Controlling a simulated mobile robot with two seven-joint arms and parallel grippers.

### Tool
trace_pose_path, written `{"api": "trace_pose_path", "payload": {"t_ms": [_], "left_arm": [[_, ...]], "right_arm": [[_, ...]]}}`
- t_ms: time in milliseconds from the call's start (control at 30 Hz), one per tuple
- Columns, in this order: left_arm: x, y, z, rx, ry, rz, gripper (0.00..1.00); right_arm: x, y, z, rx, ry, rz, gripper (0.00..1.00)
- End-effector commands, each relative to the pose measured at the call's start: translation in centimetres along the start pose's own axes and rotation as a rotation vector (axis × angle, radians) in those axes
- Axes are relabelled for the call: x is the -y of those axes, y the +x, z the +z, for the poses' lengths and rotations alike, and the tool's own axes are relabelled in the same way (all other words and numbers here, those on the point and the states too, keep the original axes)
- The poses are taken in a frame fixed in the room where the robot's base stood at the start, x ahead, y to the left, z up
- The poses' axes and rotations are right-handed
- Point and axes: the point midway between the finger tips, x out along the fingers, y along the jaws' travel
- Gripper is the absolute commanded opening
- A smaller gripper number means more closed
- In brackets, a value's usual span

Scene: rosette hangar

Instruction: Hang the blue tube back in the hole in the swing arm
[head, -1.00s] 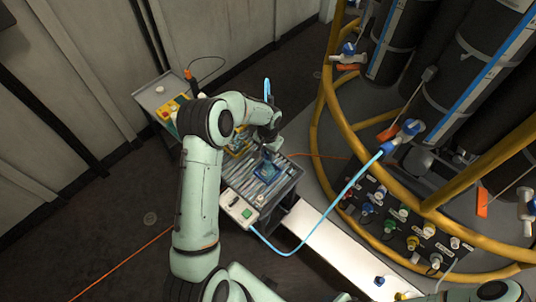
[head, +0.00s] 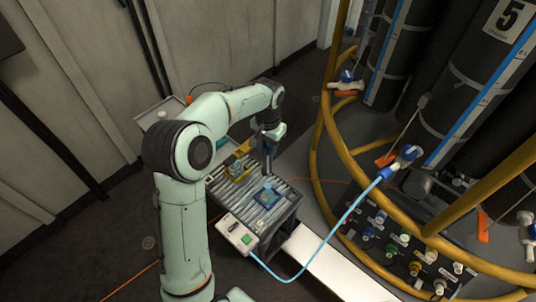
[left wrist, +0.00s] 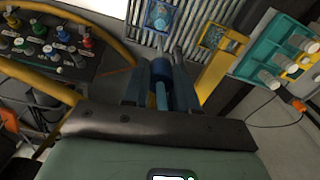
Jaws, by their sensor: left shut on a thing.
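My left gripper (head: 267,165) points down over the far right part of a slatted grey bench. In the left wrist view, my left gripper (left wrist: 163,75) is shut on a dark blue cylinder, which I take to be the blue tube (left wrist: 160,72). The tube lies between the two fingers, and its lower part is hidden. A yellow bar (head: 243,148) stands just left of the gripper; it also shows in the left wrist view (left wrist: 218,78), apart from the tube. It may be the swing arm, but I cannot make out a hole. My right gripper is not in view.
The slatted bench (head: 285,208) carries a blue square piece (head: 267,195) and a yellow-framed piece (head: 238,170). A control box (head: 238,235) hangs at its front. A light blue hose (head: 335,232) runs from the box to a valve (head: 408,154). A yellow railing (head: 322,150) stands to the right.

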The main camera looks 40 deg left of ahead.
Motion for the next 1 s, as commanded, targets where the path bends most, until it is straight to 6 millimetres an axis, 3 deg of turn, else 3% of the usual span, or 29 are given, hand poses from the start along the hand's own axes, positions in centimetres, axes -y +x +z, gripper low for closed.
{"api": "trace_pose_path", "payload": {"t_ms": [200,1000], "left_arm": [[0.0,-1.9,-0.1,-0.001,0.0,0.0,0.0],[0.0,-5.9,-0.1,-0.001,0.0,0.0,0.0]], "right_arm": [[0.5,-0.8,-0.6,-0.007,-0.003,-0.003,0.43],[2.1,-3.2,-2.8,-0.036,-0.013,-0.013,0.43]]}}
